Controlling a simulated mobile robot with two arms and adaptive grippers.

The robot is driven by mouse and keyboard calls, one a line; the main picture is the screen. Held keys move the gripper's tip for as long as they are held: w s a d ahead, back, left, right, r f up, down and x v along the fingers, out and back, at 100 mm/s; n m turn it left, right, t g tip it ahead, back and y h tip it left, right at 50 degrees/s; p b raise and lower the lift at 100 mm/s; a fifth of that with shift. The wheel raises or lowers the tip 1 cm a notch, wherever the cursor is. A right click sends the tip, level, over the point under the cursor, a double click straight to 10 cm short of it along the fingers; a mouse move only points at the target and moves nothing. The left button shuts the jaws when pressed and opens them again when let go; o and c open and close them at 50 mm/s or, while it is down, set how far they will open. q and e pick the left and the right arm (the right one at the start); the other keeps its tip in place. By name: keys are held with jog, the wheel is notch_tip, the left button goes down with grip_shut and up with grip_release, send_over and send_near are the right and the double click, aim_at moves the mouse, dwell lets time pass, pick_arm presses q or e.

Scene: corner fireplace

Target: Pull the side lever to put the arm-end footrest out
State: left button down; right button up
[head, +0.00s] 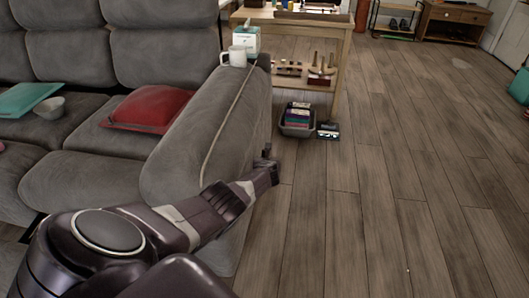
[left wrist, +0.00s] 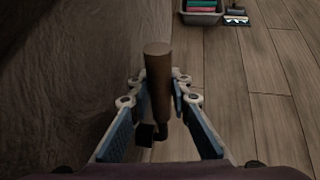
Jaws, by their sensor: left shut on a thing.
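My left arm reaches past the front of the grey sofa's arm (head: 240,110) to its outer side. In the head view my left gripper (head: 268,165) is low beside that side, and the lever cannot be made out there. In the left wrist view my left gripper (left wrist: 160,88) is shut on a brown cylindrical lever (left wrist: 158,65), with one finger on each side of it. The lever's mount is hidden. A grey padded panel (head: 85,183) shows below the arm-end seat; I cannot tell whether it is the footrest or how far out it is. My right gripper is not in view.
A white mug (head: 237,56) and a tissue box (head: 247,40) stand near the arm's far end. A red cushion (head: 150,108) lies on the seat. A grey bin (head: 297,120) stands on the floor by a wooden table (head: 337,75). The floor to the right is clear.

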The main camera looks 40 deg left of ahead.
pick_arm(q)
jog(key=shift+a, duration=0.1)
jog(key=c, duration=1.7)
grip_release()
jog(key=shift+c, duration=0.2)
jog(key=shift+d, duration=0.2)
jog(key=shift+s+d+r, duration=0.2)
jog(key=shift+s+d, duration=0.05)
jog(key=shift+d, duration=0.2)
jog(key=shift+v, duration=1.2)
jog(key=v, duration=0.8)
jog(key=shift+s+r, duration=0.15)
jog(key=shift+r, duration=0.1)
